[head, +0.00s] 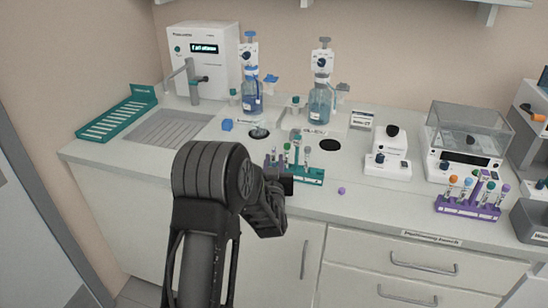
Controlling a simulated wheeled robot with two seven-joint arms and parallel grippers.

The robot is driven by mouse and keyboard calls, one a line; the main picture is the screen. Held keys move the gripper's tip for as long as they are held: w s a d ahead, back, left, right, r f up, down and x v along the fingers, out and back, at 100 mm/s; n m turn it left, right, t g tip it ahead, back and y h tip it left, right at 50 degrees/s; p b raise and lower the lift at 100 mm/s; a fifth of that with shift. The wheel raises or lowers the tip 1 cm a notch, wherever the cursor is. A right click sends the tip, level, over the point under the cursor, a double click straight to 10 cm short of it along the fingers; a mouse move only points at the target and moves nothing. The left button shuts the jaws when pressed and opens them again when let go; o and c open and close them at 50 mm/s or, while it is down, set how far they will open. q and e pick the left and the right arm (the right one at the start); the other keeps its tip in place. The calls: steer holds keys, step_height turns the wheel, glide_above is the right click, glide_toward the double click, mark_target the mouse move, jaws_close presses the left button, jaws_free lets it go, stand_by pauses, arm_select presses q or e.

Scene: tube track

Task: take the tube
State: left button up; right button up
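A green rack (312,177) stands near the front edge of the bench, in the middle of the head view. It holds several small capped tubes, one with a dark cap (307,150) and others partly hidden. A purple rack (468,207) on the right holds several tubes with orange, blue and purple caps. My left gripper (282,184) is at the front left of the green rack. My own arm covers much of it, so I cannot tell if its fingers are open or touch a tube. My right gripper is out of view.
A small purple cap (341,190) lies on the bench right of the green rack. Behind stand two bottles with dispensers (251,96) (320,104). Bench between the racks is mostly clear.

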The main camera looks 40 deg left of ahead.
arm_select(q)
steer(key=shift+x, duration=0.95)
steer(key=shift+s, duration=0.1)
jaws_close()
